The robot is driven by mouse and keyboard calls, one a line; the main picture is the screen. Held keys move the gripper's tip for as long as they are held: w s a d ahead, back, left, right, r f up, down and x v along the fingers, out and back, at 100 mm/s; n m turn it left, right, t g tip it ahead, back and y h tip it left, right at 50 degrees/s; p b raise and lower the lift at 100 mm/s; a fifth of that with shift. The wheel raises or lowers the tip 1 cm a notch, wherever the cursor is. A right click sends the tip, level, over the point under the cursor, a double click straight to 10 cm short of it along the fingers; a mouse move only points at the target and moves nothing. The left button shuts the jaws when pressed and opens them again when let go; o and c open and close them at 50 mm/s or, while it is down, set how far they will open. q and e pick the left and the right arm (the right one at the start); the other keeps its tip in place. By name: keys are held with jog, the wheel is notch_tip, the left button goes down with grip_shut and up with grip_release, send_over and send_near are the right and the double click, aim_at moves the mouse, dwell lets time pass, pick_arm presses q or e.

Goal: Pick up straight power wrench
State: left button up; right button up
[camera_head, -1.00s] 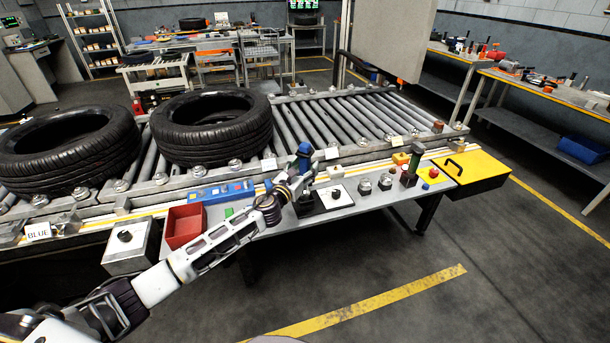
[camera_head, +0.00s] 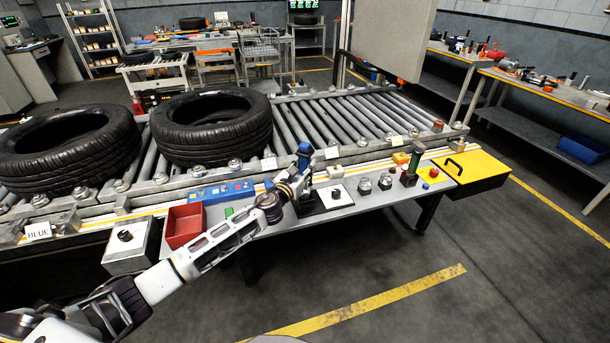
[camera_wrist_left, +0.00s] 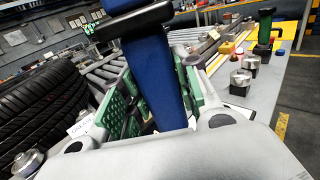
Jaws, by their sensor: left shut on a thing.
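The straight power wrench (camera_head: 304,150) is a blue-handled tool with a black upper part, standing upright at its black stand (camera_head: 309,203) on the grey workbench ledge. My left gripper (camera_head: 303,172) is at the tool, reaching in from the left. In the left wrist view, the blue handle (camera_wrist_left: 155,75) is between the green-padded fingers (camera_wrist_left: 158,100), which are shut on it. The handle's lower end is hidden behind the gripper body there. My right gripper is not in view.
Metal sockets (camera_head: 375,184), a green tool (camera_head: 413,170) and a yellow case (camera_head: 470,173) are to the right. Tyres (camera_head: 212,128) lie on the roller conveyor behind.

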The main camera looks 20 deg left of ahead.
aim_at(305, 144)
pick_arm(q)
grip_shut()
jog(key=shift+r, duration=0.1)
jog(key=shift+r, duration=0.1)
jog(key=shift+w+r+p, duration=0.1)
jog(key=shift+r+p, duration=0.2)
jog(key=shift+r, duration=0.55)
notch_tip(305, 144, up, 6)
jog(key=shift+r+p, duration=0.1)
jog(key=shift+p, duration=0.65)
jog(key=shift+r, duration=0.95)
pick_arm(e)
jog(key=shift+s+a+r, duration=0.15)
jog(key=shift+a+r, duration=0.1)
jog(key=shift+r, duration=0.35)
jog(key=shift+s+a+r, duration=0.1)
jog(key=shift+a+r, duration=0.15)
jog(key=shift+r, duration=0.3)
